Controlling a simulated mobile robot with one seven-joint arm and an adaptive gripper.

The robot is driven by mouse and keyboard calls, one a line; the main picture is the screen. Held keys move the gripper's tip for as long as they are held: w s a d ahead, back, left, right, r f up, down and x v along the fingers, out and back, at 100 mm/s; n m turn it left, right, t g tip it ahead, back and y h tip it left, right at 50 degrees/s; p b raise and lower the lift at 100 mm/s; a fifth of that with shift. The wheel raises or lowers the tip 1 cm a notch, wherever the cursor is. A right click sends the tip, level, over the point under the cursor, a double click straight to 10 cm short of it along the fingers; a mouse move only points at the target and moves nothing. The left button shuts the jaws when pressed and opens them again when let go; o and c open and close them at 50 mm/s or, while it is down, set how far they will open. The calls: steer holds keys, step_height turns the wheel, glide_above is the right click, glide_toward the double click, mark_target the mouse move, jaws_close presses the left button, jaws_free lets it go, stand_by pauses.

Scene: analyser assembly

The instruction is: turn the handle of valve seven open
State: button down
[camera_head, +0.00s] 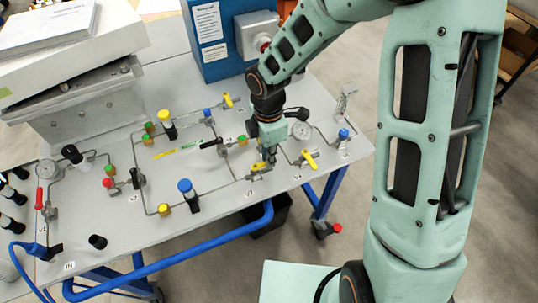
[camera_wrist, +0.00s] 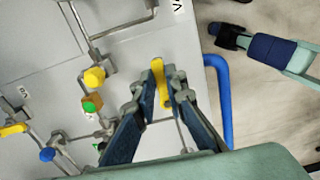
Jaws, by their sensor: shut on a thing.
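My gripper (camera_head: 267,158) points down at the front edge of the panel in the head view. Below its fingertips is a yellow valve handle (camera_head: 257,167), partly covered by the gripper. In the wrist view the two dark fingers (camera_wrist: 162,90) are shut on the yellow handle (camera_wrist: 160,76), which stands lengthwise between them, its far end showing past the tips. The handle's pivot is hidden.
A black-handled valve (camera_head: 211,143) and a blue-capped cylinder (camera_head: 187,190) are to the left. A blue box (camera_head: 220,45) stands behind. A blue rail (camera_head: 180,252) runs along the front.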

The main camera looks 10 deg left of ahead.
steer(key=shift+w+a+n, duration=0.1)
steer(key=shift+w+n, duration=0.05)
steer(key=shift+n, duration=0.15)
steer(key=c, duration=2)
jaws_free()
steer(key=shift+o, duration=0.2)
steer(key=shift+r, duration=0.1)
step_height(320, 180, up, 12)
